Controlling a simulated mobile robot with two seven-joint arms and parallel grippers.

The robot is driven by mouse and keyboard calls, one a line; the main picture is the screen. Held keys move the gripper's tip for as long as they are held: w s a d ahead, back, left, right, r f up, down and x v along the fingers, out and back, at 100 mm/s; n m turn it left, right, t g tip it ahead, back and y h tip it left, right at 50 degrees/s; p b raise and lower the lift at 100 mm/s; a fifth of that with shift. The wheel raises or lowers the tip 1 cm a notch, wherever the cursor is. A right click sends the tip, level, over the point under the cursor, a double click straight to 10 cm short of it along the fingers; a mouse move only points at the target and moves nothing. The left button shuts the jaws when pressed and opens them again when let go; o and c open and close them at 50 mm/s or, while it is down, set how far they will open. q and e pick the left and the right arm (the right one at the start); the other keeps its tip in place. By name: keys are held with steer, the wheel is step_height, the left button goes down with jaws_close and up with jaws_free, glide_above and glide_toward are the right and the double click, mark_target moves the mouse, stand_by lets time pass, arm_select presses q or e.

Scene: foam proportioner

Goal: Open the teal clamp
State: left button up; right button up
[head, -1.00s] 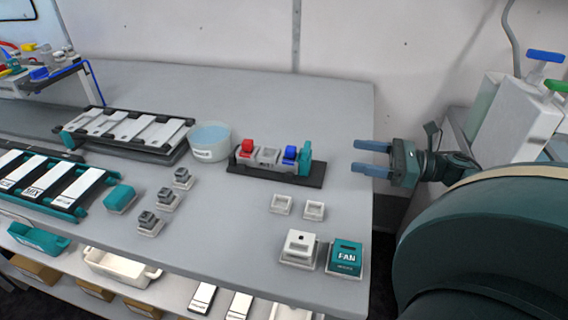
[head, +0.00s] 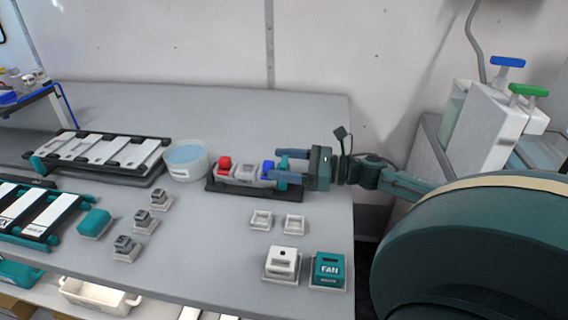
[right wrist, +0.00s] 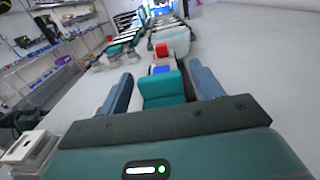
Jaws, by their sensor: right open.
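The teal clamp (head: 283,164) stands at the right end of a small dark base (head: 225,187) on the bench. In the right wrist view the clamp (right wrist: 161,88) sits between the two fingers, with visible gaps at the sides. My right gripper (head: 290,168) is open, its blue fingers pointing left around the clamp. It also shows in the right wrist view (right wrist: 162,90). A blue block (head: 267,168), a grey block and a red block (head: 224,164) sit on the same base, left of the clamp. My left gripper is in no view.
A round bowl (head: 186,160) of blue liquid stands just left of the base. In front are two small white trays (head: 261,220), a white switch box (head: 281,262) and a teal FAN box (head: 328,269). Jugs with blue and green handles (head: 491,115) stand at the right.

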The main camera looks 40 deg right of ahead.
steer(key=shift+c, duration=0.3)
steer(key=shift+a, duration=0.1)
steer(key=c, duration=1.3)
steer(key=shift+p+v, duration=0.55)
steer(key=shift+v, duration=0.4)
steer(key=shift+c, duration=0.2)
steer(key=shift+w+f, duration=0.1)
steer(key=shift+w, duration=0.05)
steer(key=o, duration=1.4)
